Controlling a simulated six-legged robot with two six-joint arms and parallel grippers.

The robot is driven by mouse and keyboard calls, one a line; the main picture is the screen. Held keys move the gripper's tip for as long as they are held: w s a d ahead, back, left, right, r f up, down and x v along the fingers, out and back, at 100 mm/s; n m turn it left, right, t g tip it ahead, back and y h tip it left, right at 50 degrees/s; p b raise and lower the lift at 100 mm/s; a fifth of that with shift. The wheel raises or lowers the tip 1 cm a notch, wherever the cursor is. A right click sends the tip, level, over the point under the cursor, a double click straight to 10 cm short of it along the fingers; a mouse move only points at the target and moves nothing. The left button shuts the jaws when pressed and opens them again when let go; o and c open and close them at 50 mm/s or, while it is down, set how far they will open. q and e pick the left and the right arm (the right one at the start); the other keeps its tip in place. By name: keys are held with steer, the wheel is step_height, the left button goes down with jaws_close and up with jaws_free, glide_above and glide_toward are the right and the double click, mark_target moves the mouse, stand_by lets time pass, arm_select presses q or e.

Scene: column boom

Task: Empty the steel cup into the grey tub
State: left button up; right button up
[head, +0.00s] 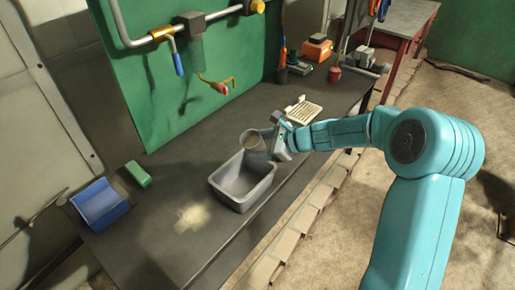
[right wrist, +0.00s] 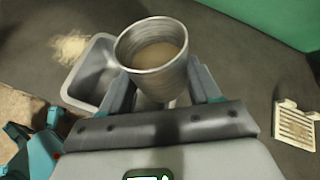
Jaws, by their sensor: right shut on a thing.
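The steel cup (head: 258,154) is held by my right gripper (head: 276,143) just above the far right end of the grey tub (head: 230,194). In the right wrist view the ribbed metal cup (right wrist: 157,72) sits between both fingers (right wrist: 162,90). Pale brown contents (right wrist: 158,54) show inside it, below the rim. The cup looks upright or only slightly tilted; I cannot tell exactly. The tub also shows in the right wrist view (right wrist: 82,78), beside and below the cup. Its visible inside looks empty, and part is hidden. My left gripper is not in view.
The dark bench (head: 165,240) carries a pale, sand-like patch (head: 192,215) left of the tub. A blue bin (head: 98,204) and green block (head: 138,174) stand at left. A slotted pale tray (head: 303,110) lies behind the gripper. Pipes (head: 160,36) run along the green wall.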

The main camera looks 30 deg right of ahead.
steer(key=shift+w+f+n+h+b, duration=0.2)
steer(key=shift+f+n+h+b, duration=0.1)
steer(key=shift+f+h+b, duration=0.3)
steer(key=shift+f+n+h+b, duration=0.35)
steer(key=shift+f+b, duration=0.3)
steer(key=shift+b, duration=0.55)
step_height(320, 180, down, 2)
steer(key=n+h+b, duration=0.2)
steer(key=h+b, duration=0.1)
steer(key=b, duration=0.3)
steer(key=shift+n+t, duration=0.25)
steer(key=shift+t, duration=0.15)
